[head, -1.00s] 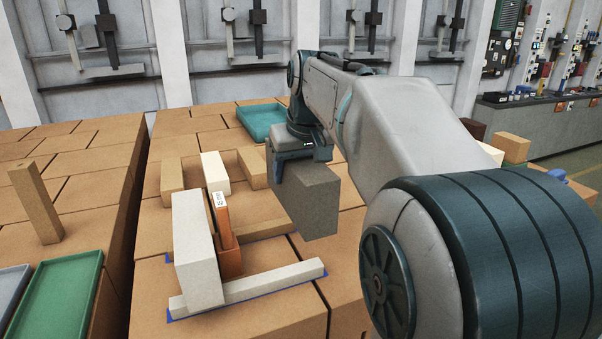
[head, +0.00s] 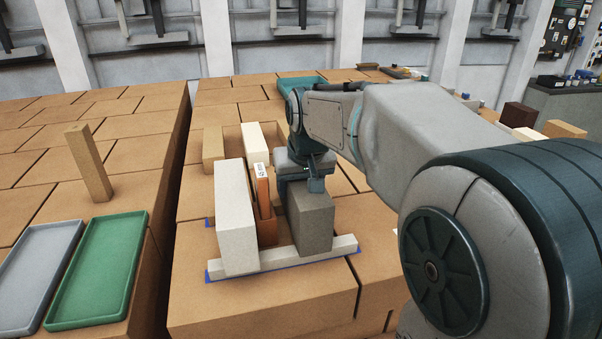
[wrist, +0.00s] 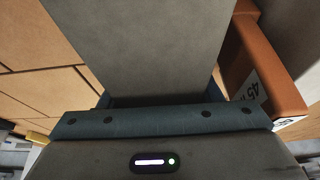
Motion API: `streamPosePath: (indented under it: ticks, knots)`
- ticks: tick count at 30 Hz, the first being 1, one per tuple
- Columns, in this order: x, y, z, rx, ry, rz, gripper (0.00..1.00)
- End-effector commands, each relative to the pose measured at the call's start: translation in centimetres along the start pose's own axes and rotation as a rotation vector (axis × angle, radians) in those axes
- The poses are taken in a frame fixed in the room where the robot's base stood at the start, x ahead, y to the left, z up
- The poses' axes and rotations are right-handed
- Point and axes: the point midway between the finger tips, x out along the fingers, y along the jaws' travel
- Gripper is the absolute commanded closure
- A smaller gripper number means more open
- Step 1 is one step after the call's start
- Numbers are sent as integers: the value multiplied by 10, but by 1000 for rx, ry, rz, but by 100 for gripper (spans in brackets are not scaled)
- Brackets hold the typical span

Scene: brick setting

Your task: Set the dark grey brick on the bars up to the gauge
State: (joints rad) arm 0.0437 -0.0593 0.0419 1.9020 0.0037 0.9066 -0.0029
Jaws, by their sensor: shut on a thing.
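The dark grey brick (head: 311,222) is held upright in my gripper (head: 303,180), which is shut on its upper part. The brick's lower end is just behind or over the light front bar (head: 318,248); I cannot tell whether it touches. The orange gauge (head: 265,205), with a white label, stands just left of the brick, with a narrow gap seeming to show between them. A pale brick (head: 236,225) stands left of the gauge. In the wrist view the dark grey brick (wrist: 150,45) fills the top middle, and the gauge (wrist: 265,65) is close at its right.
Blue marking (head: 210,276) shows under the front bar's end. Tan and cream blocks (head: 255,142) stand behind. A green tray (head: 98,270), a grey tray (head: 35,275) and an upright tan block (head: 88,162) are on the left stack. A teal tray (head: 300,84) lies at the back.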

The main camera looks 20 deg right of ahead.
Motion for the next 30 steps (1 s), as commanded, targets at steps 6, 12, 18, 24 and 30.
streamPosePath:
  ticks: [6,12,18,24,30]
  knots:
    - [-2,0,-2,0,7,0,100]
    - [3,0,0,0,6,0,100]
    - [7,0,2,0,6,0,100]
    - [8,0,3,0,0,0,20]
    - [7,0,3,0,0,0,20]
